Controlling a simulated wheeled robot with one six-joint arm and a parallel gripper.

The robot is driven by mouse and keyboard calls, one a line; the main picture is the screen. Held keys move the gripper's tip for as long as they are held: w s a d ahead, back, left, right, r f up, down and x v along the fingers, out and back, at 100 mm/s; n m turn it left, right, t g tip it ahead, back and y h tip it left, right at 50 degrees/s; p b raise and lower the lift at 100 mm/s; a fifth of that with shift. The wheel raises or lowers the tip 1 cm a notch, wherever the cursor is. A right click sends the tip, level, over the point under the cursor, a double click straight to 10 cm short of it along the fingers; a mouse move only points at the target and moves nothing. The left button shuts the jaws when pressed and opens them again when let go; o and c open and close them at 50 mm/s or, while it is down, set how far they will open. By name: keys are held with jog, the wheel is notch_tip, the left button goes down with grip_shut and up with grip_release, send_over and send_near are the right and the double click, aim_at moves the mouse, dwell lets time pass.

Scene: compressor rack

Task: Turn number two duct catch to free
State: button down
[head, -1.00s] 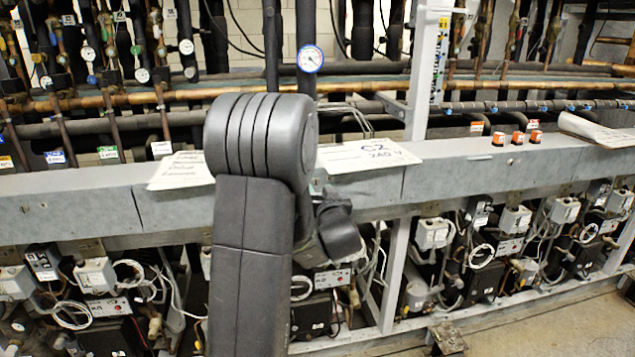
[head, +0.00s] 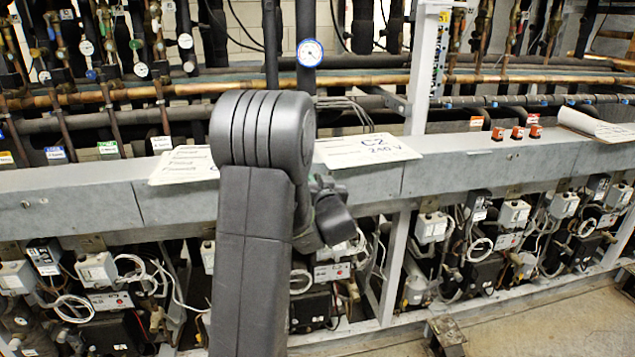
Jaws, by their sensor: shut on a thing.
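The long grey duct (head: 450,172) runs across the picture above the controls. My gripper (head: 323,186) is at the duct's front face, just below the card marked C2 (head: 366,150), and mostly hidden by my own arm and dark wrist. Its fingertips are too small and covered to make out. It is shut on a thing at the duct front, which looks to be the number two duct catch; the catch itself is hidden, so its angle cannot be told. A small round fitting (head: 27,204) shows on the duct at far left.
Three orange-topped pieces (head: 517,133) and some papers (head: 597,127) sit on the duct at right. Grey boxes and looped cables (head: 480,245) fill the space below.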

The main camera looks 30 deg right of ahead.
jog(key=shift+f+n+b, duration=0.15)
jog(key=shift+n+b, duration=0.15)
jog(key=shift+b, duration=0.3)
jog(key=n+b, duration=1.7)
jog(key=b, duration=0.2)
jog(key=shift+n, duration=0.3)
jog(key=c, duration=1.3)
grip_release()
